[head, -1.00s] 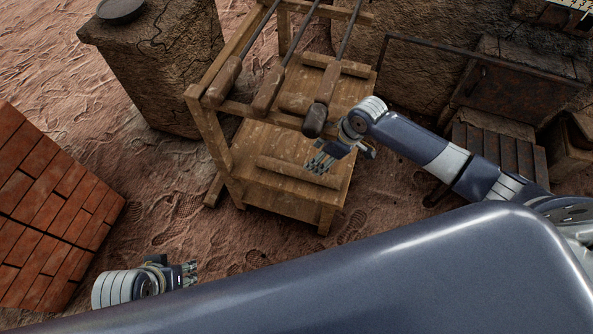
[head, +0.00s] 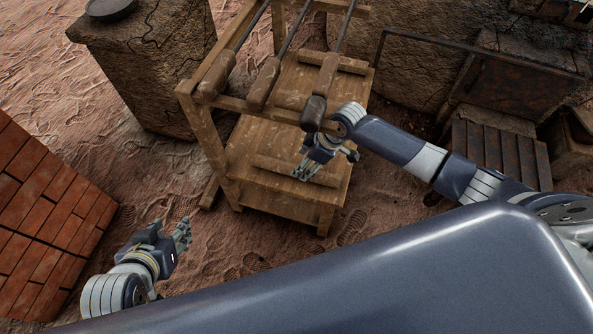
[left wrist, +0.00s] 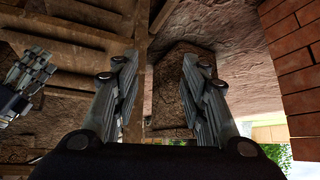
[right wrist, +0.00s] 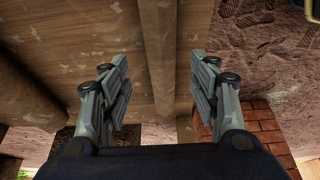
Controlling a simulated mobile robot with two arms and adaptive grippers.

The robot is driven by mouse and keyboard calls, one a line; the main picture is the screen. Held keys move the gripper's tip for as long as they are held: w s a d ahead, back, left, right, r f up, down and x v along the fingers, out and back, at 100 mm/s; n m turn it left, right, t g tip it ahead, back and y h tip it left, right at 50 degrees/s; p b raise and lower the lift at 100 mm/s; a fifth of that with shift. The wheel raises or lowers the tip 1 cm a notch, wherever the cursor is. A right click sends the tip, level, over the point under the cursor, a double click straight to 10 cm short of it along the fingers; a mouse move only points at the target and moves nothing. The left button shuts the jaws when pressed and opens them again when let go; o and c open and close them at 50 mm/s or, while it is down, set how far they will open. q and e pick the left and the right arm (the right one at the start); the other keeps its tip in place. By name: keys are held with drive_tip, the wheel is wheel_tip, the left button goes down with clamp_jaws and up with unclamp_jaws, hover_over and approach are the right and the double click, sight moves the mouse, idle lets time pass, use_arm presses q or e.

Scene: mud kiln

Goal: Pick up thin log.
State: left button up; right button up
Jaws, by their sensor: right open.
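A thin, squared wooden log (head: 270,165) lies along the front of the rack's lower shelf. It runs left to right, and its right part is hidden by my right gripper. My right gripper (head: 306,172) is open and empty, over the log's right part; I cannot tell if it touches. In the right wrist view a long wooden bar (right wrist: 158,45), probably this log, runs between the open fingers (right wrist: 160,68). My left gripper (head: 182,236) is open and empty, low in front of the rack, to its left. Its spread fingers also show in the left wrist view (left wrist: 158,68).
The wooden rack (head: 232,185) holds long iron rods with thick wooden handles (head: 263,84) above the shelf. A brick block (head: 50,210) stands at the left. A mud pillar (head: 165,75) is behind left. Sandy ground between brick and rack is clear.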

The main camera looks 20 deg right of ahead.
drive_tip(key=b+x, duration=0.1)
drive_tip(key=x, duration=0.3)
drive_tip(key=shift+a+b, duration=0.1)
drive_tip(key=shift+b, duration=0.25)
drive_tip(key=shift+a+f, duration=0.1)
use_arm(q)
drive_tip(key=w+d+r+t+h, duration=0.1)
drive_tip(key=w+d+r+t, duration=0.2)
drive_tip(key=w+r+t, duration=0.2)
wheel_tip(320, 180, up, 2)
drive_tip(key=shift+w+r+h, duration=0.1)
drive_tip(key=shift+w+h, duration=0.2)
drive_tip(key=shift+w, duration=0.85)
use_arm(e)
clamp_jaws()
